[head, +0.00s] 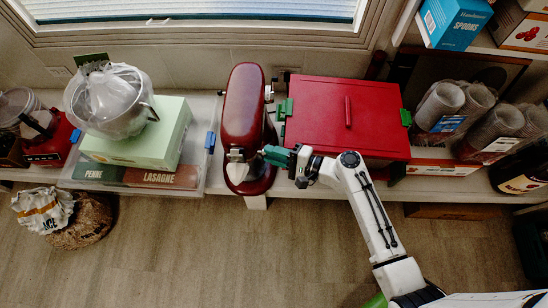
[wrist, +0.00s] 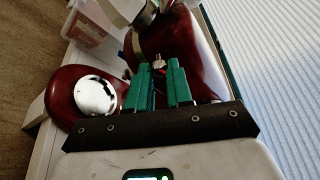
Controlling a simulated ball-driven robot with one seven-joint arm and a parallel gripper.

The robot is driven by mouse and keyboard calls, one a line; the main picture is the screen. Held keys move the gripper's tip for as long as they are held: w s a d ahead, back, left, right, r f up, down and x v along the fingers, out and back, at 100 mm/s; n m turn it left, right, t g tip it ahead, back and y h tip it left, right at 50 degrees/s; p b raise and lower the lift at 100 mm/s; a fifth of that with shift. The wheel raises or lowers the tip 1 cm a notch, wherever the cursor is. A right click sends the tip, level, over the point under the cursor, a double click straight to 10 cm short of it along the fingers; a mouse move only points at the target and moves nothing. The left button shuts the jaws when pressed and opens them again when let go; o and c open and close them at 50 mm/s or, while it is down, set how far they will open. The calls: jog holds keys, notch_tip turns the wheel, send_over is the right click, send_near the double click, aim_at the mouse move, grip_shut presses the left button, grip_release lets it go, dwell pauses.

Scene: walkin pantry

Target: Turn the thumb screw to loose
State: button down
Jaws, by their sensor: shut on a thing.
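The dark red stand mixer (head: 245,115) stands on the shelf, its silver attachment hub facing the front. In the wrist view the mixer body (wrist: 185,45) fills the upper middle, with its foot at the left bearing a round shiny metal disc (wrist: 96,95). The small metallic thumb screw (wrist: 158,63) shows at the mixer's neck, between the tips of my green fingers. My gripper (head: 268,152) reaches the mixer's right side from the right; it also shows in the wrist view (wrist: 158,72). It is shut on the thumb screw. In the head view the fingers hide the screw.
A red lidded box (head: 325,110) with green clasps stands close right of the mixer, beside my arm. A clear bin with pasta boxes, a light green box (head: 150,145) and a wrapped metal bowl (head: 115,100) stand left.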

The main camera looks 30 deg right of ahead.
jog(key=n+t+y+b, duration=0.1)
jog(key=n+b, duration=0.2)
jog(key=b, duration=0.4)
jog(key=f+n+t+y+b, duration=0.1)
jog(key=n+b, duration=0.3)
jog(key=b, duration=0.4)
jog(key=n+t+y+b, duration=0.1)
jog(key=n+b, duration=0.3)
jog(key=b, duration=0.3)
jog(key=shift+f, duration=0.3)
jog(key=shift+r+n+b, duration=0.1)
jog(key=shift+n+b, duration=0.3)
jog(key=c, duration=1)
grip_release()
jog(key=shift+w, duration=0.1)
jog(key=p+v, duration=0.2)
jog(key=v, duration=0.9)
